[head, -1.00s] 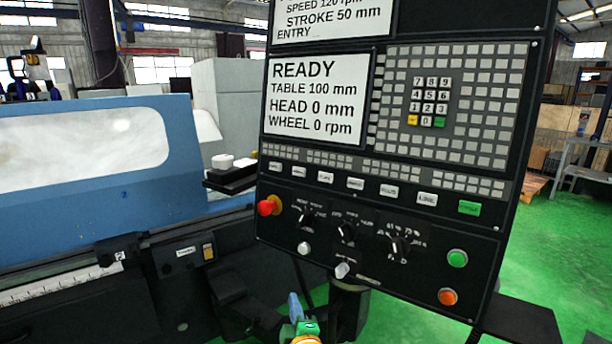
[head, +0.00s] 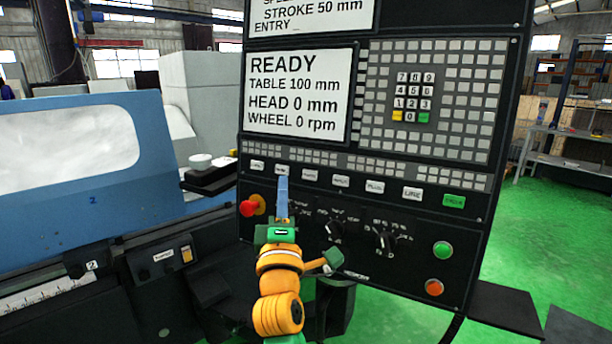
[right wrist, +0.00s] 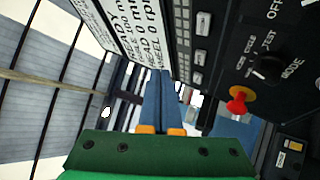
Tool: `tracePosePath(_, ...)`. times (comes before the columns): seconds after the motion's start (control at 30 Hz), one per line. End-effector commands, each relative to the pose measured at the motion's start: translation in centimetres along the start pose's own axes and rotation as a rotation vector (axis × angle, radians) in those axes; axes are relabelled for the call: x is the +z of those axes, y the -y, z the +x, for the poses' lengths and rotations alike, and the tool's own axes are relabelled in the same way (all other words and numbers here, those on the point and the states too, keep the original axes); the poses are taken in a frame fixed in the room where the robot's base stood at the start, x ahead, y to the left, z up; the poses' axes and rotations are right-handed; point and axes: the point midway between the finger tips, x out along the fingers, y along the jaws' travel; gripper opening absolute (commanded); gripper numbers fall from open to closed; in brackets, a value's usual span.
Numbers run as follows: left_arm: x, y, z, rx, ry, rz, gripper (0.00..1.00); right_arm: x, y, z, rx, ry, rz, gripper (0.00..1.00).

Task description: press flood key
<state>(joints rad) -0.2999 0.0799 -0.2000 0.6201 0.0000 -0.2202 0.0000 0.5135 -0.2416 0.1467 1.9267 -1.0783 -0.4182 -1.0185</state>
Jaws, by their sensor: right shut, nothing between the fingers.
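A row of white labelled keys (head: 341,181) crosses the black control panel (head: 470,226) under the keypad, with a green key (head: 454,201) at its right end. The labels are too small to read surely, so I cannot tell which is the flood key. My right gripper (head: 282,180) is shut and empty, its blue fingers pointing up just under the second white key from the left. I cannot tell whether it touches the panel. In the right wrist view the shut blue fingers (right wrist: 167,82) show beside white keys (right wrist: 201,26). My left gripper is out of view.
A red emergency knob (head: 249,208) sticks out left of my right gripper. Rotary knobs (head: 384,240) and a round green button (head: 443,250) and orange button (head: 434,287) lie below the keys. The blue grinder cover (head: 160,145) stands left.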

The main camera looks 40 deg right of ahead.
Motion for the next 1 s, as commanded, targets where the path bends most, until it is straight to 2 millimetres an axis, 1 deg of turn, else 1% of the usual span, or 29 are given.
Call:
tracePosePath(0.17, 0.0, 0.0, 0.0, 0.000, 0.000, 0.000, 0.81, 0.3, 0.4, 0.4, 0.000, -0.001, -0.003, 0.00)
tracePosePath(0.37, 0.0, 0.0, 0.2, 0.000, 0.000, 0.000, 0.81, 1.7, 1.8, 2.4, 0.000, -0.001, -0.003, 0.00)
tracePosePath(0.6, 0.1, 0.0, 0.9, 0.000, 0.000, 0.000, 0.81, 3.4, 3.7, 4.7, 0.000, -0.001, -0.002, 0.00)
tracePosePath(0.7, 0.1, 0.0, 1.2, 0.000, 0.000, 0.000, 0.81, 3.9, 4.2, 5.4, 0.000, -0.003, -0.001, 0.00)
tracePosePath(0.83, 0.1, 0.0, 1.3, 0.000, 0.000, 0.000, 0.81, 4.3, 4.5, 6.0, 0.000, -0.001, 0.000, 0.00)
tracePosePath(1.0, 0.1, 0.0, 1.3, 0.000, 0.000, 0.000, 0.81, 4.4, 4.6, 6.2, -0.002, -0.001, 0.001, 0.00)
